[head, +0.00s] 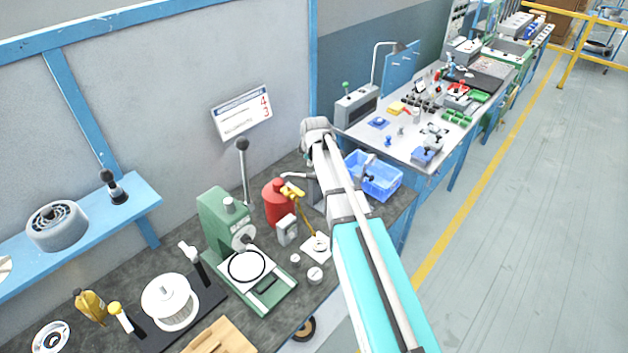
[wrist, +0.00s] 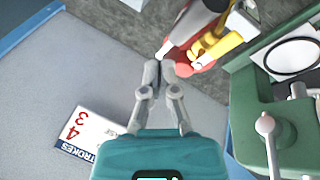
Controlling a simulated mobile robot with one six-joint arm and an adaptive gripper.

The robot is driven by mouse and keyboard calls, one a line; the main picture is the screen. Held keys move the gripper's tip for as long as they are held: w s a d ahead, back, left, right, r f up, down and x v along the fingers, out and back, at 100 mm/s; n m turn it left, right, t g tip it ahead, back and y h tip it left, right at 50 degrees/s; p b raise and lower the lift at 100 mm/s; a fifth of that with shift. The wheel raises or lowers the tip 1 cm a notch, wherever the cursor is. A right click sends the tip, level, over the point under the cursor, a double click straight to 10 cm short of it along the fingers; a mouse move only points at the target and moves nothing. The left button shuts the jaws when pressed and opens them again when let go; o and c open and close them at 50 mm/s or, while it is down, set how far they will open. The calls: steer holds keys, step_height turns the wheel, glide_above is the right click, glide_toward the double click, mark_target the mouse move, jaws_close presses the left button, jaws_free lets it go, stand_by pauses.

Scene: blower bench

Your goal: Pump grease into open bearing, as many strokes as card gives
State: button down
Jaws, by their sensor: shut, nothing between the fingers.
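The card (head: 241,112) hangs on the wall behind the bench, with a red 4 above a red 3. Its smaller text is too small to read. In the wrist view the card (wrist: 92,137) is upside down and shows "STROKES". A red grease pump (head: 276,208) with a yellow part stands on the bench. Its grey bar (wrist: 196,22) ends close to my gripper (wrist: 160,73), which is shut and empty; contact cannot be told. My arm hides the gripper in the head view. A ring-like part, perhaps a bearing, lies on a white pad (head: 308,255) in front of the pump.
A green press (head: 222,225) with an upright lever stands left of the pump. A blue bin (head: 383,186) stands right, partly behind my arm. A spool (head: 169,302) and bottle (head: 90,306) are front left. Small round parts lie near the pad.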

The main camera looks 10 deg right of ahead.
steer(key=shift+s+d+f+b, duration=0.1)
steer(key=shift+s+f+b, duration=0.05)
steer(key=shift+f+b, duration=0.2)
steer(key=shift+s+d+f+b, duration=0.1)
steer(key=shift+s+f+b, duration=0.1)
steer(key=shift+f, duration=0.25)
steer(key=shift+f, duration=0.2)
stand_by(0.9)
steer(key=shift+s+d+f+b, duration=0.1)
steer(key=shift+f+b, duration=0.1)
steer(key=shift+b, duration=0.15)
